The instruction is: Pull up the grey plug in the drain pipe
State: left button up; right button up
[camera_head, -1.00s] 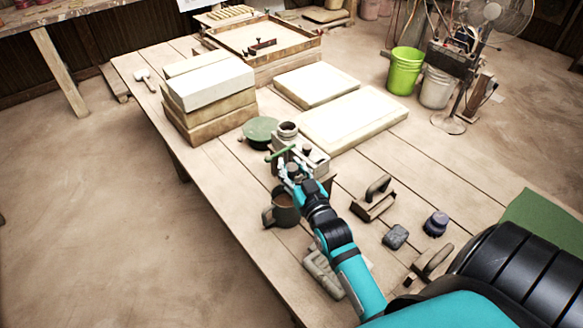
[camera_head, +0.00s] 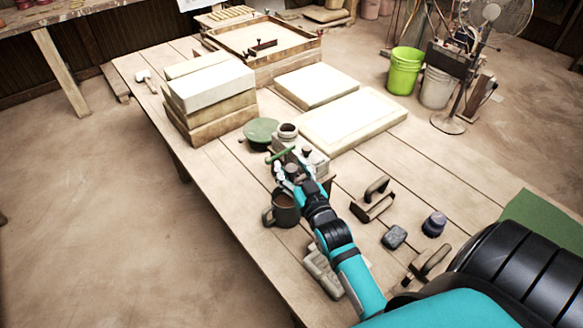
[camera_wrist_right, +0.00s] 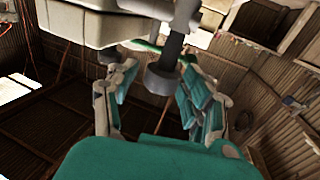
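A small pale press (camera_head: 314,160) with a green handle (camera_head: 281,154) stands near the table's left edge. My right gripper (camera_head: 291,172) is at its near side and hides the drain in the head view. In the right wrist view a dark grey drain pipe (camera_wrist_right: 173,46) runs from the pale body and ends in a wider dark grey piece (camera_wrist_right: 161,82), seemingly the plug. The right gripper (camera_wrist_right: 160,90) is open, with teal-padded fingers on both sides of this piece and visible gaps. My left gripper is not in view.
A brown mug (camera_head: 283,209) stands just below the right gripper. A green disc (camera_head: 261,130) lies behind the press. A wooden-handled tool (camera_head: 372,203), a grey block (camera_head: 395,237) and a purple-topped jar (camera_head: 434,224) stand to the right. Stacked slabs (camera_head: 210,95) stand behind.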

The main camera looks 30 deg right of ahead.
jog(key=shift+w, duration=0.15)
jog(key=s+a, duration=0.2)
jog(key=s, duration=1)
jog(key=shift+a+f, duration=0.1)
jog(key=shift+a, duration=0.05)
